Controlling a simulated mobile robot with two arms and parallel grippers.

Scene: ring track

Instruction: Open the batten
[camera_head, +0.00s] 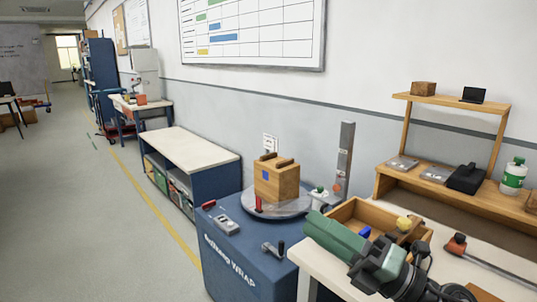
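No part in view is clearly marked as the batten. A wooden box (276,184) with dark strips (267,157) across its top stands on a round turntable (264,207) on the blue wrap machine (240,262). A grey upright post (345,158) with small orange parts low down rises behind it. My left gripper is not in view.
An open wooden tray (360,213) with small items stands on the bench (315,258) at the right. A wooden shelf (455,180) holds a green-white bottle (513,176). A small crank-like part (273,250) and a grey control (224,224) sit on the machine.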

